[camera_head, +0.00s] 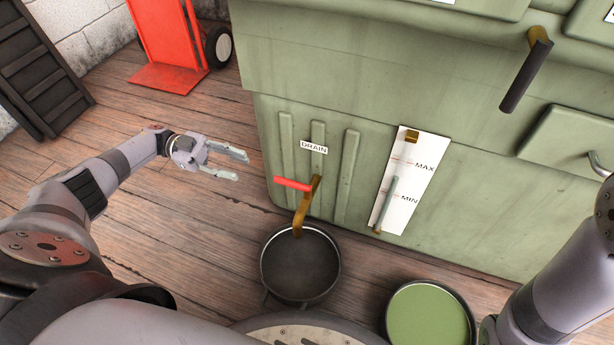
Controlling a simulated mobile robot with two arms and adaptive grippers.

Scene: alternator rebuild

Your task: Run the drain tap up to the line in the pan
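The drain tap (305,208) is a brass spout on the green machine, under a DRAIN label (314,147). Its red lever (292,184) points left, roughly level. A dark round pan (300,290) stands on the floor below the spout. Its inside looks dark grey; I see no stream and cannot make out a line in it. My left gripper (242,167) is open and empty, left of the red lever and apart from it. My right arm shows at the lower right edge; its gripper is not visible.
A white gauge plate (420,165) with MAX and MIN marks sits right of the tap. A second round pan (468,310), green inside, stands at the bottom right. A red hand truck (165,75) stands at the back left. A dark handle (525,75) juts out at upper right.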

